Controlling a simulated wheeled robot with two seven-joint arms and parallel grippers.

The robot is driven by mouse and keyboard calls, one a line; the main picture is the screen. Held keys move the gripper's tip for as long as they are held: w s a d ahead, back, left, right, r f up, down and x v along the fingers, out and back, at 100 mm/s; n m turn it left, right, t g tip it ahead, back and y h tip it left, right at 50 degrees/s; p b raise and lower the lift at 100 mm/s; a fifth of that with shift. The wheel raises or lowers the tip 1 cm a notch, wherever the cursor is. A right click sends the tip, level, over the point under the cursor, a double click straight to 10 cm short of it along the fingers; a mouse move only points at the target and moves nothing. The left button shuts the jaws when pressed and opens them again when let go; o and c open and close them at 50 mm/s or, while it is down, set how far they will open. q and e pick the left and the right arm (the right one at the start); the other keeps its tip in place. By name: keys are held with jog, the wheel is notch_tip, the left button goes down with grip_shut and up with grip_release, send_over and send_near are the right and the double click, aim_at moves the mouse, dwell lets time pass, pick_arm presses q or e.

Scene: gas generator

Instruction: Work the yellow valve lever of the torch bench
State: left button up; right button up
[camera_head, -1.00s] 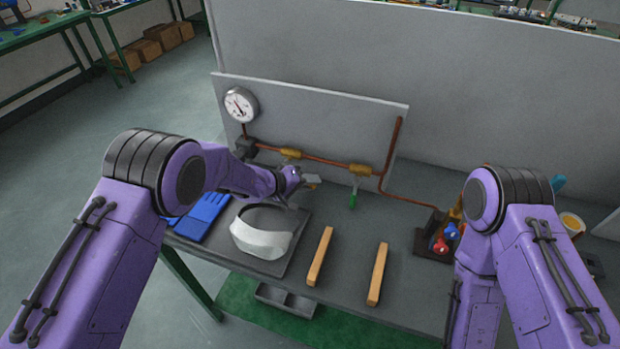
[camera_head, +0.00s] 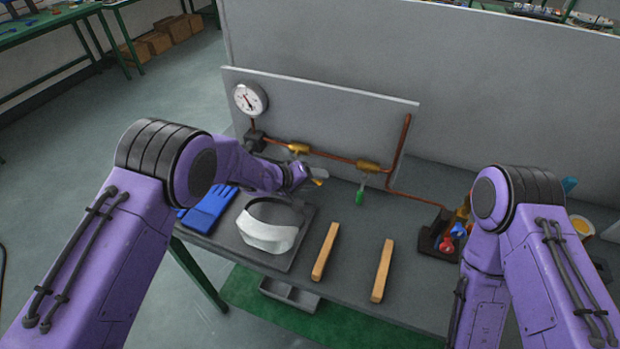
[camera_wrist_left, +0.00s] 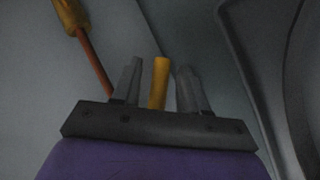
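The yellow valve lever (camera_head: 317,182) shows only as a small tip beside my left gripper (camera_head: 313,177) in the head view; the gripper hides the rest. In the left wrist view the lever (camera_wrist_left: 158,83) stands between the two fingers of my left gripper (camera_wrist_left: 157,88). A narrow gap shows on each side of it, so the fingers are open around the lever, not visibly pressed on it. A brass valve body (camera_head: 298,148) sits on the copper pipe behind the gripper. My right gripper is out of view, hidden below my right arm.
A second brass valve (camera_head: 367,165) has a green lever (camera_head: 360,197) to the right. A gauge (camera_head: 250,98) is on the grey panel (camera_head: 330,110). A white visor (camera_head: 268,235), blue gloves (camera_head: 207,208) and two wooden bars (camera_head: 325,252) lie on the bench.

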pick_arm(q)
jog(key=b+v, duration=0.1)
jog(key=v, duration=0.9)
jog(key=shift+b, duration=0.3)
